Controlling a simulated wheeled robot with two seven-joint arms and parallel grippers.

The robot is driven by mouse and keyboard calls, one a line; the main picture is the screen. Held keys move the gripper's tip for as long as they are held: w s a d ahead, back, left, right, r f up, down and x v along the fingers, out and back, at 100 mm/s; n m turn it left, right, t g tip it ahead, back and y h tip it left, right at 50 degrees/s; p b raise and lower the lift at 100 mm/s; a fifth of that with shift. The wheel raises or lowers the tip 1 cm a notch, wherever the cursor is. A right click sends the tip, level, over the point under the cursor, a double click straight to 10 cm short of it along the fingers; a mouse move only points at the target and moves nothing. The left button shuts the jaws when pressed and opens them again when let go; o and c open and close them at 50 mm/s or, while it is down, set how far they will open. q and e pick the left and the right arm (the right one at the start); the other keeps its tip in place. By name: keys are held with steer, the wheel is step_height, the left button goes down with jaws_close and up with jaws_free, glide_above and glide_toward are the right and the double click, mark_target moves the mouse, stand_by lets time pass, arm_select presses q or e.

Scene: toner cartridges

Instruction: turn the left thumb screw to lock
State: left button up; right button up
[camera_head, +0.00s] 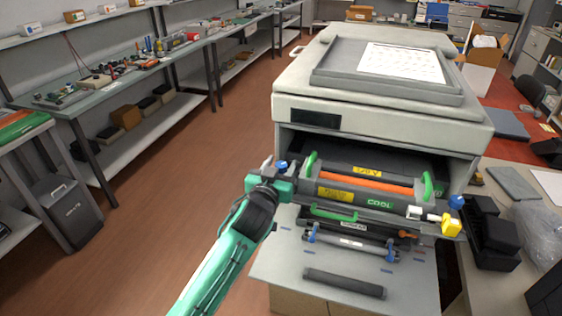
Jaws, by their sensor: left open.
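The left thumb screw (282,164) is a small blue knob at the left end of the cartridge unit in the open front of the printer (380,115). My left gripper (275,170), on a green and black arm, is open right at this knob. I cannot tell whether its fingers touch the knob. A second blue knob (456,202) shows at the unit's right end. The unit has an orange roller (365,185), yellow labels and green handles. My right gripper is not in view.
A yellow and white part (451,224) sticks out at the unit's right. A dark roller (344,283) lies on the pale front surface (285,262), behind which is a bar with blue ends (350,243). Black boxes (494,233) stand on the right table.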

arm_select(q)
steer(key=shift+w+d, duration=0.1)
steer(key=shift+w, duration=0.2)
